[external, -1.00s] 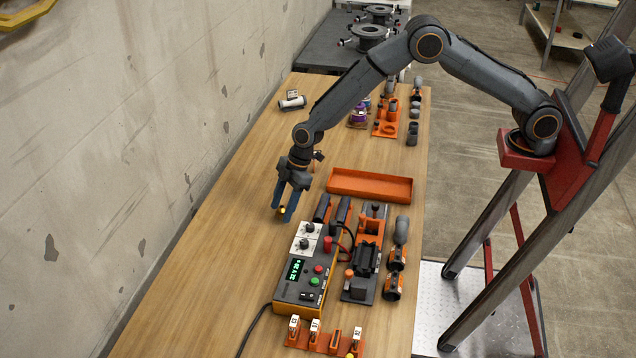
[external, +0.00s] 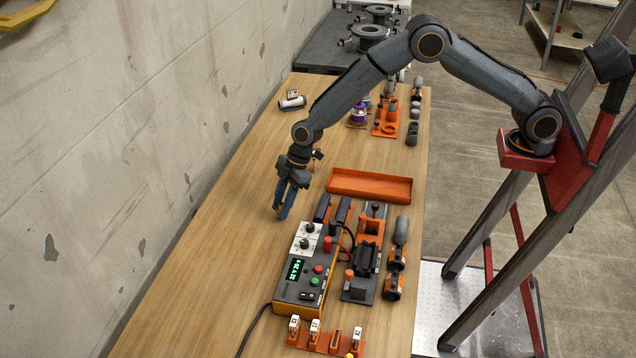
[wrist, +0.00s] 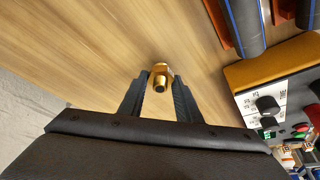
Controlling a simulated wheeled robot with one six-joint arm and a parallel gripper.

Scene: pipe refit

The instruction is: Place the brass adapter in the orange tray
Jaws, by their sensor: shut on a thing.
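The brass adapter (wrist: 161,78) is a small gold-coloured fitting with a round open end, seen between my fingertips in the wrist view. My gripper (wrist: 160,84) is shut on it. In the external view my gripper (external: 281,212) points down at the wooden bench, left of the tray, and its fingers mostly hide the adapter. Whether the adapter touches the bench is hard to tell. The orange tray (external: 370,198) is a shallow rectangular box to the right of my gripper, and its visible inside looks empty.
A yellow-and-black control box (external: 290,290) with knobs stands in front of my gripper. Dark blue-striped pipes (external: 322,208) lie between it and the tray. A grey clamp fixture (external: 360,290) stands right of the box. The bench (external: 220,240) is clear to the left, beside the wall.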

